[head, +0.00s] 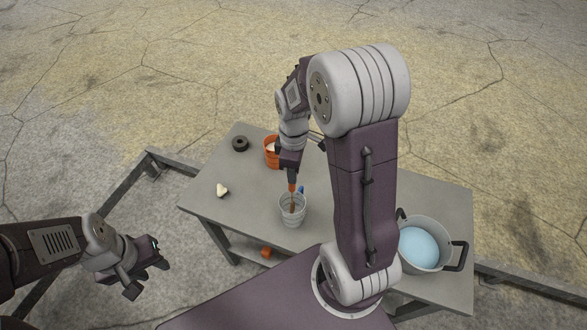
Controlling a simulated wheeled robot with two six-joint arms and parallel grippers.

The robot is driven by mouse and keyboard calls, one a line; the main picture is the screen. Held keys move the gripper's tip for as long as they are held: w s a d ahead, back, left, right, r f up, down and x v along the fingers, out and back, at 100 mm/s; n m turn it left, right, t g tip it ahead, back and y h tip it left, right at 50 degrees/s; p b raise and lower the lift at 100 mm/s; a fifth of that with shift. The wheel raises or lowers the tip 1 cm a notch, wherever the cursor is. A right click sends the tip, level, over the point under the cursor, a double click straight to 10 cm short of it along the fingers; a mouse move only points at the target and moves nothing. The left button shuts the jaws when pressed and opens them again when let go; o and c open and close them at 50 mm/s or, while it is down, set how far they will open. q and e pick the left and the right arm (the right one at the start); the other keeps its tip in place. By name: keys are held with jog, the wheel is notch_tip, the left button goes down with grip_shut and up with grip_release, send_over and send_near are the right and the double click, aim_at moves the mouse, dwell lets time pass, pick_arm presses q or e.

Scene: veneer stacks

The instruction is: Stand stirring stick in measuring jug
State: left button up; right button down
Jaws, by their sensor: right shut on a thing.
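The measuring jug (292,215) is a small pale grey, see-through vessel standing upright near the front edge of the table. My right gripper (292,181) points down just above its mouth and is shut on the stirring stick (292,205). The stick is thin and brown-orange, roughly upright, and its lower part shows within the jug's outline. Whether its tip touches the jug's bottom cannot be told. My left gripper (147,275) is off the table's left side, empty, with its fingers apart.
On the grey table (243,190) are a dark ring (240,144), an orange pot (270,152) and a small cream piece (222,190). A metal pot with light blue contents (418,247) stands at the right. A small blue thing (301,189) shows behind the jug. An orange object (266,252) lies below the table.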

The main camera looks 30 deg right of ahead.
jog(key=shift+f, duration=0.55)
jog(key=shift+w+d+f, duration=0.1)
jog(key=c, duration=1.2)
grip_release()
jog(key=shift+o, duration=1)
